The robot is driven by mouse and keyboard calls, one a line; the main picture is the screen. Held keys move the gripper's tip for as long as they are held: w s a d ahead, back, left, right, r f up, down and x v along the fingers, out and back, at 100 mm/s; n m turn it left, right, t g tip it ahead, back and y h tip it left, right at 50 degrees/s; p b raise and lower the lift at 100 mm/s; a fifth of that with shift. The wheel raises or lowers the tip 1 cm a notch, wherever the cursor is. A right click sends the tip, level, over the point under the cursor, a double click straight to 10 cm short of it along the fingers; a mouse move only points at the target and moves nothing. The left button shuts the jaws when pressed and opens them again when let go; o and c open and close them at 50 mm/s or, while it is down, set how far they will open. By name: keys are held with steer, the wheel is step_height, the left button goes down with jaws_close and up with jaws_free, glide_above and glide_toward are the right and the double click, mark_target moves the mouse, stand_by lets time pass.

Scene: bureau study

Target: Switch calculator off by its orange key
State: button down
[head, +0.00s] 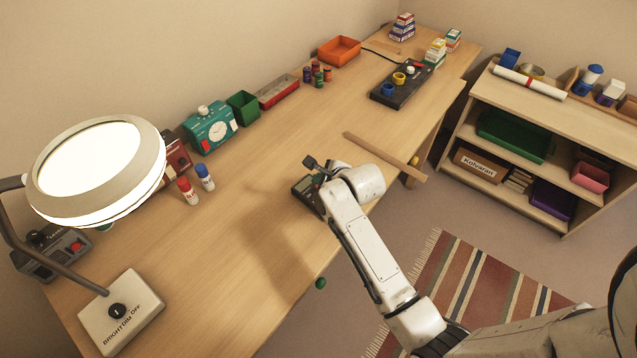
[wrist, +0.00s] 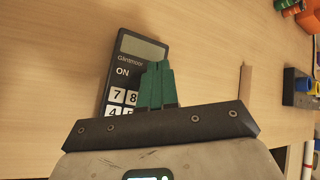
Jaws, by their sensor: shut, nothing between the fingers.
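The calculator (wrist: 130,62) is dark, with a grey display (wrist: 143,46) on which I can make out no digits. In the wrist view the word ON shows in white below the brand name, with pale number keys 7, 8 and 4 under it. My gripper (wrist: 156,66) has green fingers, shut together with nothing between them. They lie in front of the right part of the calculator's face and hide it; I cannot tell whether they touch. The orange key is not visible. In the head view the calculator (head: 305,190) is partly hidden by my arm.
A wooden strip (head: 385,157) lies right of the calculator near the desk's edge. A black board with coloured rings (head: 402,84) stands farther back. Red and blue bottles (head: 196,184), a lit lamp (head: 97,165) and its switch box (head: 120,312) are on the left. The desk's middle is clear.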

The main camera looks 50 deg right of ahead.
steer(key=shift+r, duration=0.1)
step_height(320, 180, up, 6)
steer(key=p, duration=0.6)
steer(key=c, duration=1.8)
jaws_free()
stand_by(0.3)
